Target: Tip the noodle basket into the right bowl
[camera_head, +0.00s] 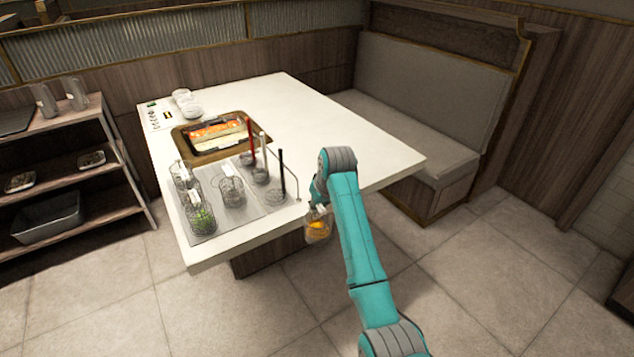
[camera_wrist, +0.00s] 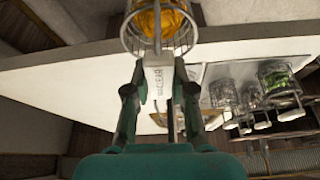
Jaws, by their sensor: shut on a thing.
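My gripper (camera_head: 318,207) is shut on the white labelled handle of a wire basket (camera_head: 318,231) with orange-yellow contents. The basket hangs upright beside the table's near right edge, clear of the tabletop. In the wrist view the handle sits between the fingers of my gripper (camera_wrist: 160,90), and the basket (camera_wrist: 160,28) is at the top, partly cut off. Its contents look like noodles, but I cannot be sure. Small white bowls (camera_head: 186,104) stand at the table's far left end; I cannot tell which is the right bowl.
The white table (camera_head: 330,130) carries a grey well plate (camera_head: 235,212) with several wire baskets, one holding green food, and upright dark and red handles. A brown tray (camera_head: 195,152) holds a food pan. A shelf stands left, a bench right. The table's right part is clear.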

